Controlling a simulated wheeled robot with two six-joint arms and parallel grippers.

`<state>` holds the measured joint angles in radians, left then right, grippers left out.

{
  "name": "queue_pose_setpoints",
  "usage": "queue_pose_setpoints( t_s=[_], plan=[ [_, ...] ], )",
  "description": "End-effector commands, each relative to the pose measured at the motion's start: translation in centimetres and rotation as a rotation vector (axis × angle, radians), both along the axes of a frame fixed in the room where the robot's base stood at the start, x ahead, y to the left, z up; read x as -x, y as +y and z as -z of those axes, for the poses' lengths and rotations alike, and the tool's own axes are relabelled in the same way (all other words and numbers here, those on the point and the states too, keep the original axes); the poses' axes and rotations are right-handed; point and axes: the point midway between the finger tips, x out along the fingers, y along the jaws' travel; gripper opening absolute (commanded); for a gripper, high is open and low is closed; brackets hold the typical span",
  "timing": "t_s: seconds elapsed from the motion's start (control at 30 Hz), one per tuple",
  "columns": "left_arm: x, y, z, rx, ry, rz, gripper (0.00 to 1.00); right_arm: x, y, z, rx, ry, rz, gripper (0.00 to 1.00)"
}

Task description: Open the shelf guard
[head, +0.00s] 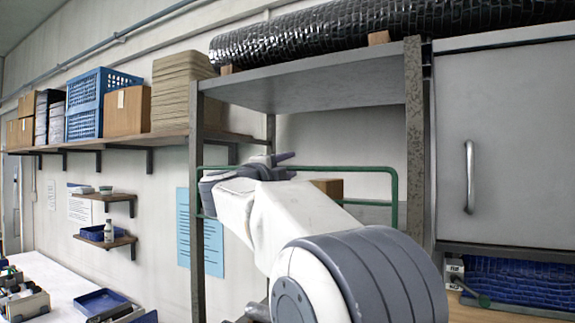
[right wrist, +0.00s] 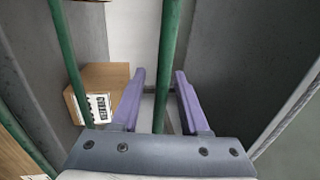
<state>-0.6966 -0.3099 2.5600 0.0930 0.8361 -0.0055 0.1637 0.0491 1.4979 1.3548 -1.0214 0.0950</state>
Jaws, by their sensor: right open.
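The shelf guard is a green tube frame (head: 350,169) across the front of the shelf bay, between two grey posts. It stands upright and looks closed. My right gripper (head: 286,164) is at its upper bar. In the right wrist view the fingers are open, with one green bar (right wrist: 167,60) running between them and a gap on either side. Another green bar (right wrist: 66,60) shows left of the fingers. My right arm hides part of the guard in the head view. My left gripper is out of view.
A cardboard box (head: 328,187) sits behind the guard; it also shows in the right wrist view (right wrist: 98,78). A grey cabinet door (head: 505,140) with a handle is at the right. A grey shelf (head: 320,83) carrying a black roll (head: 400,20) is overhead.

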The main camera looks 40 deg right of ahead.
Motion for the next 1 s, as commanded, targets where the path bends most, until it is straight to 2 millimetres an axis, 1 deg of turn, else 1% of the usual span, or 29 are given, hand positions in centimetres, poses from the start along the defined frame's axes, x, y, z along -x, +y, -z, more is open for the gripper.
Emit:
queue_pose_setpoints(
  t_s=[0.03, 0.07, 0.1, 0.13, 0.17, 1.0],
  plan=[
    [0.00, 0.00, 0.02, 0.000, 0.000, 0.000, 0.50, 0.00, 0.02, 0.01, 0.000, 0.000, 0.000, 0.45],
    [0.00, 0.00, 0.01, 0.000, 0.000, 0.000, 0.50, 0.00, 0.02, 0.01, 0.000, 0.000, 0.000, 0.33],
    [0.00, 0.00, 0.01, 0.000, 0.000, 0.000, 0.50, 0.00, 0.03, 0.01, 0.000, 0.000, 0.000, 0.18],
    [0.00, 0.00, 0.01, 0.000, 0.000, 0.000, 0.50, 0.00, 0.03, 0.01, 0.000, 0.000, 0.000, 0.06],
    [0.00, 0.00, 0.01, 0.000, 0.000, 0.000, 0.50, -0.01, 0.03, 0.01, 0.000, 0.000, 0.000, 0.00],
    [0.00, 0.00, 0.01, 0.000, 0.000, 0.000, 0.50, -0.01, 0.05, 0.05, -0.001, 0.001, 0.000, 0.00]
  ],
)
